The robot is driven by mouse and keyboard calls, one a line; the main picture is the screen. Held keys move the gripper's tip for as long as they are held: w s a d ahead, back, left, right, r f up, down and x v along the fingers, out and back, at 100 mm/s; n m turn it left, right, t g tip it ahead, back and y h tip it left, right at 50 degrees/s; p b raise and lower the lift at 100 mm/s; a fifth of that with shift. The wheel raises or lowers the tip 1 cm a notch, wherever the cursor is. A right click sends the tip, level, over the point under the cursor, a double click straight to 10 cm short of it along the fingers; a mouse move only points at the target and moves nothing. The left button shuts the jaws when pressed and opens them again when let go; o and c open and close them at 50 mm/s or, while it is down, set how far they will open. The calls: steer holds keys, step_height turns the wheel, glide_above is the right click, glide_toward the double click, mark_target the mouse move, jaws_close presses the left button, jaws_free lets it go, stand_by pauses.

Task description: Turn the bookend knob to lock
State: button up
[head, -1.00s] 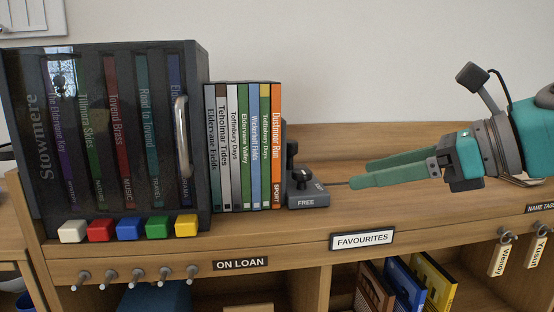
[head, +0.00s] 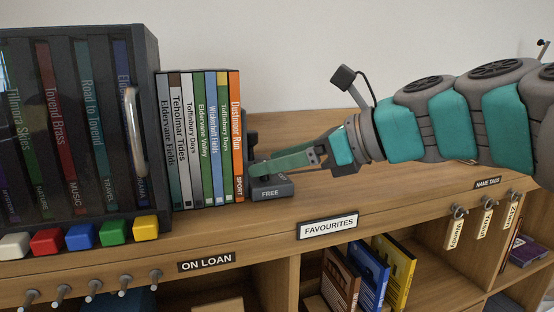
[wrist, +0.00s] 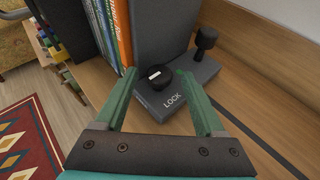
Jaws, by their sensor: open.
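The dark grey bookend stands at the right end of the DVD row; its base (head: 272,194) reads FREE in the head view. In the wrist view the base (wrist: 190,98) shows the word LOCK. The round black knob (wrist: 158,75) sits on the base with a short white mark on its left side, away from LOCK. My gripper (head: 252,168) is open over the base. In the wrist view the green fingers of my gripper (wrist: 155,72) are on either side of the knob. I cannot tell whether they touch it. In the head view the fingers hide the knob.
A black post with a round head (wrist: 206,42) stands on the bookend behind the knob. Several DVDs (head: 200,140) stand left of it, beside a dark case (head: 75,120) with a metal handle. The wooden shelf top (head: 400,185) is clear to the right.

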jaws_close()
stand_by(0.5)
steer(key=shift+w, duration=0.1)
steer(key=n+g, duration=0.1)
steer(key=g, duration=0.1)
steer(key=n+g+y, duration=0.1)
steer(key=n+g, duration=0.1)
steer(key=shift+w+d+n+y, duration=0.2)
steer(key=shift+w+n+y, duration=0.1)
steer(key=shift+w, duration=0.1)
steer(key=shift+w+n+g, duration=0.15)
steer(key=shift+n+g, duration=0.65)
steer(key=shift+g, duration=0.15)
steer(key=shift+w+n+g, duration=0.1)
steer(key=shift+n+g, duration=0.7)
steer(key=shift+g, duration=0.15)
steer(key=shift+n+g, duration=0.4)
steer(key=shift+g, duration=0.1)
jaws_free()
